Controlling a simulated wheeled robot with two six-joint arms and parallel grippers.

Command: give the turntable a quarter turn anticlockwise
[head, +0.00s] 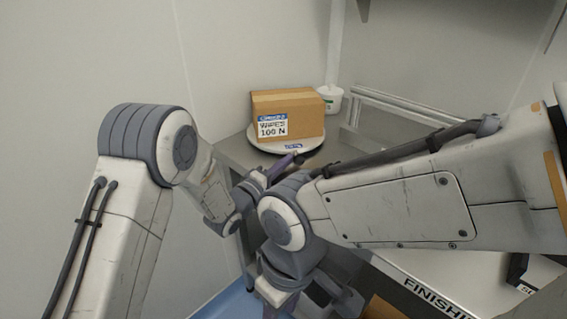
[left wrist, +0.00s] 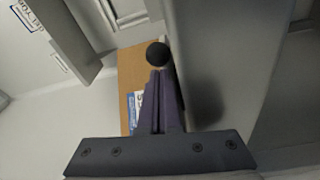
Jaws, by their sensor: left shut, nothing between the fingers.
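The turntable (head: 312,142) is a pale round disc on the grey bench, with a small blue label on its front rim. A brown carton (head: 300,108) with a white and blue label stands upright on it; part of the carton (left wrist: 129,66) also shows in the left wrist view. My left gripper (head: 292,158) is shut and empty at the front edge of the disc. In the left wrist view its purple fingers (left wrist: 160,78) end beside a black round knob (left wrist: 157,53); I cannot tell whether they touch. My right gripper is largely hidden below its own arm.
A white tub (head: 331,100) stands behind the carton on the right. A metal rail frame (head: 390,102) runs along the back right of the bench. Walls close in behind and to the left. My right arm crosses in front of the bench.

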